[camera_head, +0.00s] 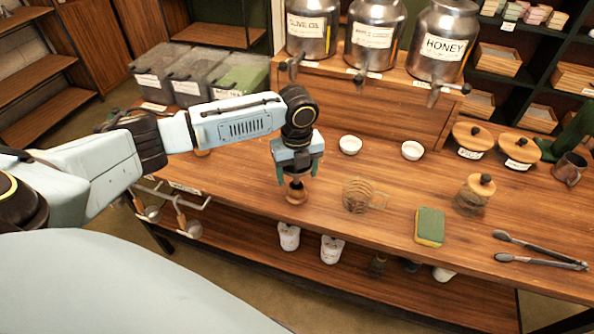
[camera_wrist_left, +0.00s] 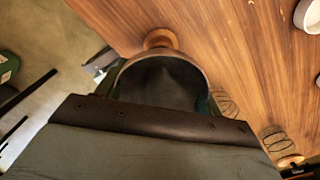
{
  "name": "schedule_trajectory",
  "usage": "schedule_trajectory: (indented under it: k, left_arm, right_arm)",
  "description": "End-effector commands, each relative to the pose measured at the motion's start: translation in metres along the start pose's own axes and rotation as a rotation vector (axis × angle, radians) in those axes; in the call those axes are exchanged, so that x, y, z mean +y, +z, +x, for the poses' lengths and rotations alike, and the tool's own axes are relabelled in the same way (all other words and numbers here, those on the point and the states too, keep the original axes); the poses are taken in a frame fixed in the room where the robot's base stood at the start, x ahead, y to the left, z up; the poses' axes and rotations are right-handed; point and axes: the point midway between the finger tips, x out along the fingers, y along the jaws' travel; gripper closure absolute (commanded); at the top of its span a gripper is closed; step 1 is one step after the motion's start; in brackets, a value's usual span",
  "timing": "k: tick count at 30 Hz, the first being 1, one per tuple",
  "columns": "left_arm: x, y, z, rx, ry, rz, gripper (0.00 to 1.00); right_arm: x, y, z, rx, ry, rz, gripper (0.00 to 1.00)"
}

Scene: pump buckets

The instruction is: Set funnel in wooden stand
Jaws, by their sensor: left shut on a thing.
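My left gripper (camera_head: 298,172) points down over the near part of the wooden counter. It is shut on the funnel, which shows in the left wrist view as a wide round bowl (camera_wrist_left: 162,82) with a pale rim and dark inside. In the head view the fingers mostly hide the funnel. The small round wooden stand (camera_head: 297,194) is right below the fingers; its wooden top also shows just past the funnel's rim in the left wrist view (camera_wrist_left: 160,38). I cannot tell whether the funnel rests in it. My right gripper is not in view.
A wire coil piece (camera_head: 361,196) stands right of the stand, then a green and yellow sponge (camera_head: 430,227), a lidded jar (camera_head: 472,197) and tongs (camera_head: 540,252). Two white bowls (camera_head: 350,145) are behind. Metal dispensers (camera_head: 443,45) stand on a raised shelf. The counter's front edge is close.

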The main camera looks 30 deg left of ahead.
Motion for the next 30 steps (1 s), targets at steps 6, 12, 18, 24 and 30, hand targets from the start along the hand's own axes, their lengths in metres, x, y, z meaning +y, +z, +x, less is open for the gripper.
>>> schedule_trajectory:
  k: [6, 12, 18, 24, 30]
  left_arm:
    - [-0.0001, 0.0003, -0.0006, 0.000, 0.000, -0.001, 0.55]
    - [-0.0001, 0.0007, -0.0006, 0.000, 0.001, -0.001, 0.55]
    - [-0.0002, 0.0008, 0.0001, 0.000, 0.000, 0.000, 0.55]
    - [-0.0003, 0.0007, 0.0004, 0.000, 0.000, 0.000, 0.55]
    - [-0.0003, 0.0006, 0.0028, 0.000, 0.000, 0.000, 0.55]
  right_arm:
    - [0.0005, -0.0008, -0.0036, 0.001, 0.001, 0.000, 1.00]
    - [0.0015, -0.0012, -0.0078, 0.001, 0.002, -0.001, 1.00]
    - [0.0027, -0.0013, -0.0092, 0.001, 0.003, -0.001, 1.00]
    - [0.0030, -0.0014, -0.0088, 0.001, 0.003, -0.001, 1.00]
    - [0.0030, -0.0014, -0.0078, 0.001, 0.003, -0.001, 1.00]
